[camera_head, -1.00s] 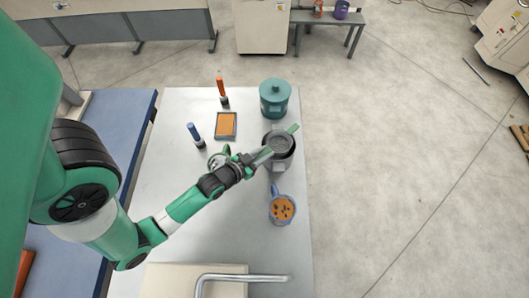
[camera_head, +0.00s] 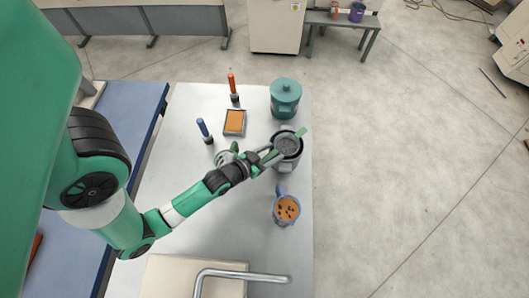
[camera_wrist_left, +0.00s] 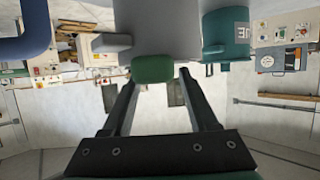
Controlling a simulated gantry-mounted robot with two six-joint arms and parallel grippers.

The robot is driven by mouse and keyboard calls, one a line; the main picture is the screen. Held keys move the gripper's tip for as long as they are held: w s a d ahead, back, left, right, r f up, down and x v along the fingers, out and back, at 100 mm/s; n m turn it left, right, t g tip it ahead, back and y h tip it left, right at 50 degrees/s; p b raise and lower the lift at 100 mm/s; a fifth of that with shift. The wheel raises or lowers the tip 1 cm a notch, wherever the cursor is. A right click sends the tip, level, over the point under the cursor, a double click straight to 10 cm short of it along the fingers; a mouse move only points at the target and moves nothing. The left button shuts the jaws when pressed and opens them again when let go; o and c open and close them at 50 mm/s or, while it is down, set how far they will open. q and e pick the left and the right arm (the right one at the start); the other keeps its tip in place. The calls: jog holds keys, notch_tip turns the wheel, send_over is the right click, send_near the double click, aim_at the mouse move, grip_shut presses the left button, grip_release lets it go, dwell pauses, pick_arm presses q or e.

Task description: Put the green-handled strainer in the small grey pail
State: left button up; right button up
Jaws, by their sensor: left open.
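The small grey pail (camera_head: 289,163) stands near the right edge of the table; its grey wall also shows in the wrist view (camera_wrist_left: 155,28). The strainer's round grey mesh (camera_head: 287,146) lies in the pail's mouth, with green parts crossing the rim on both sides. How deep it sits I cannot tell. My left gripper (camera_head: 268,158) is beside the pail, to its left. In the wrist view its fingers (camera_wrist_left: 157,85) are apart, with the green handle end (camera_wrist_left: 153,69) just beyond and between their tips. My right gripper is out of view.
A teal lidded canister (camera_head: 285,101) stands behind the pail, and a blue mug with orange contents (camera_head: 287,211) in front. A green-and-white item (camera_head: 227,154) is partly under my arm. An orange-topped tray (camera_head: 234,122), an orange-handled tool (camera_head: 233,87) and a blue-handled tool (camera_head: 204,131) are farther left.

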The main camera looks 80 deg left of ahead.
pick_arm(q)
jog(key=v, duration=1.2)
jog(key=shift+r+p, duration=0.25)
jog(key=shift+p, duration=0.2)
jog(key=w+r+m+t+h, duration=0.25)
jog(key=w+r+t, duration=0.55)
jog(key=w+r, duration=1.75)
jog(key=w+d+r+m+t+h, duration=0.1)
jog(key=d+r+t, duration=0.15)
jog(key=r, duration=0.65)
jog(key=d+r+m+t+h, duration=0.15)
jog(key=d+r, duration=0.25)
jog(key=r, duration=0.5)
jog(key=s+d+r+m+t+h, duration=0.1)
jog(key=s+d+r+t+h, duration=0.1)
jog(key=r, duration=0.7)
jog(key=s+d+r+m+t+h, duration=0.1)
jog(key=d+r, duration=0.4)
jog(key=r, duration=0.5)
jog(key=s+h, duration=0.1)
jog(key=s, duration=0.1)
jog(key=shift+s+t, duration=0.35)
jog(key=shift+t, duration=0.05)
